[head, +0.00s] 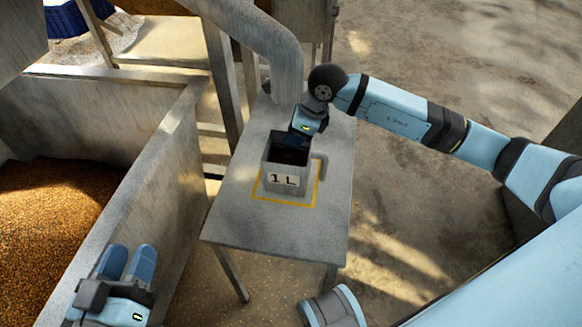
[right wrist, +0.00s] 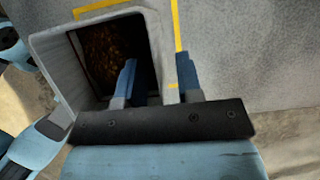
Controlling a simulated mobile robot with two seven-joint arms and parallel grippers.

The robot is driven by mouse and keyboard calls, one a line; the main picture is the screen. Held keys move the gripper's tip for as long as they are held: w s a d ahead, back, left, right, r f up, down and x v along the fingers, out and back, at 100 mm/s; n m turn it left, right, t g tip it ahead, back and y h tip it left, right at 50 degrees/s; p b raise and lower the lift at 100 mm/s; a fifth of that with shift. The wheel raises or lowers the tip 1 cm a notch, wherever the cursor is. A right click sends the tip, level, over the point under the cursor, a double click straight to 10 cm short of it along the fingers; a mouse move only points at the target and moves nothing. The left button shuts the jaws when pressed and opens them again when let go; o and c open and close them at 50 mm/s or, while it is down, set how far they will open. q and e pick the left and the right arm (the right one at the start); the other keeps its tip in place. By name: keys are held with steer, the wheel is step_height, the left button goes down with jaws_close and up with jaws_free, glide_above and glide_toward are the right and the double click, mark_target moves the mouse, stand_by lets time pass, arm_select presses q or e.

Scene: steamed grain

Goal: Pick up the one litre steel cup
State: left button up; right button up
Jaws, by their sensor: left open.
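The one litre steel cup (head: 287,181), square and grey with a "1 L" label, stands upright on a small grey table (head: 235,215) inside a yellow outline. Its handle is on the right. In the right wrist view the cup (right wrist: 52,50) has brown grainy stuff inside. My right gripper (head: 300,138) comes down over the cup's far side. In the right wrist view this gripper (right wrist: 158,78) has one finger inside the cup and one outside, straddling the wall, with a gap visible at the inner finger. My left gripper (head: 128,262) is open and empty at lower left, away from the cup.
A grey-walled bin (head: 165,150) full of brown grain (head: 45,215) stands left of the table. A grey metal spout (head: 285,75) hangs above the table's far end, close to my right gripper. The near part of the tabletop is clear.

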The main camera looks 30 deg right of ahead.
jaws_close()
steer(key=shift+r, duration=0.15)
stand_by(1.1)
